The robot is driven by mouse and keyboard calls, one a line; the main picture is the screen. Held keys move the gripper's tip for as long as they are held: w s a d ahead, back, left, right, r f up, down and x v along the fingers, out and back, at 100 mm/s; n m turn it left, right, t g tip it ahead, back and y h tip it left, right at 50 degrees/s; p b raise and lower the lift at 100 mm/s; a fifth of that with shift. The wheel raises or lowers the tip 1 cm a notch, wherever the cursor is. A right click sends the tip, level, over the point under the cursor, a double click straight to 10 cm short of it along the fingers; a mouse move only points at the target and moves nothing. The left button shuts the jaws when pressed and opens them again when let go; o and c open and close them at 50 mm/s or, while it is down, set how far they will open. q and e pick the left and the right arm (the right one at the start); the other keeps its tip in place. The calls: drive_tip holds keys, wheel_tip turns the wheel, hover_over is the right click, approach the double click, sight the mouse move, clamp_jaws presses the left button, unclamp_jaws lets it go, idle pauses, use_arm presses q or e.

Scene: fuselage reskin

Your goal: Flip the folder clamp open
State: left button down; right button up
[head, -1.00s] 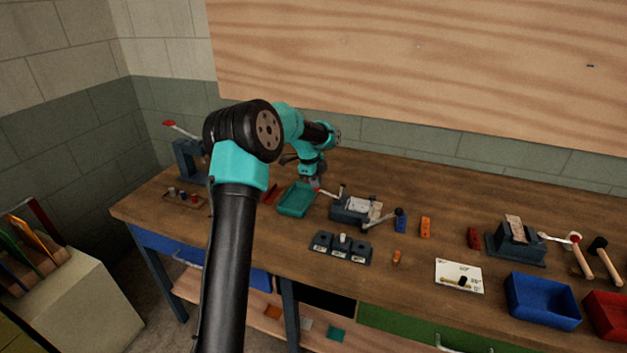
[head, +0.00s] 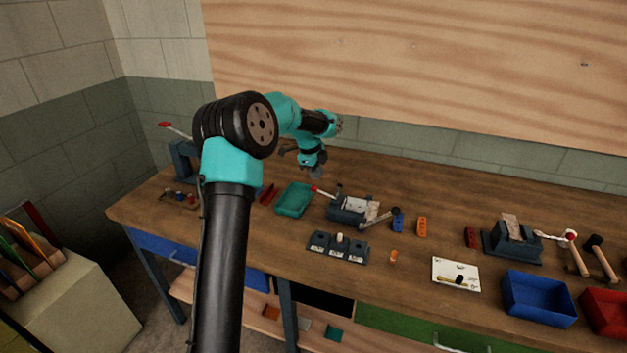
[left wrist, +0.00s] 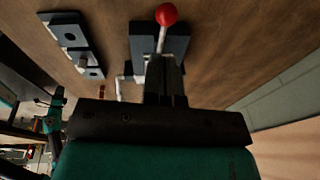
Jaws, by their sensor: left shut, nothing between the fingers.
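The folder clamp (head: 348,210) is a dark grey block with a pale metal top, on the bench near the middle. Its lever ends in a red knob (head: 314,189) on the left side, slanting low. My left gripper (head: 316,174) is shut and empty, just above and behind the red knob, apart from it in the head view. In the left wrist view the shut fingers (left wrist: 165,78) point toward the clamp block (left wrist: 176,40), with the red knob (left wrist: 166,14) beyond their tips. The fingers hide part of the clamp there. My right gripper is out of view.
A teal tray (head: 294,213) lies left of the clamp, and a dark block with several sockets (head: 322,241) lies in front. A second lever fixture (head: 511,240), a blue bin (head: 505,309) and a red bin (head: 590,315) stand right. A wooden panel (head: 420,70) rises behind the bench.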

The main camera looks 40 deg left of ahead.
use_arm(q)
drive_tip(key=s+a+r, duration=0.2)
drive_tip(key=a+r, duration=0.1)
drive_tip(key=r, duration=0.5)
drive_tip(key=shift+a+r, duration=0.15)
drive_tip(key=shift+r, duration=0.05)
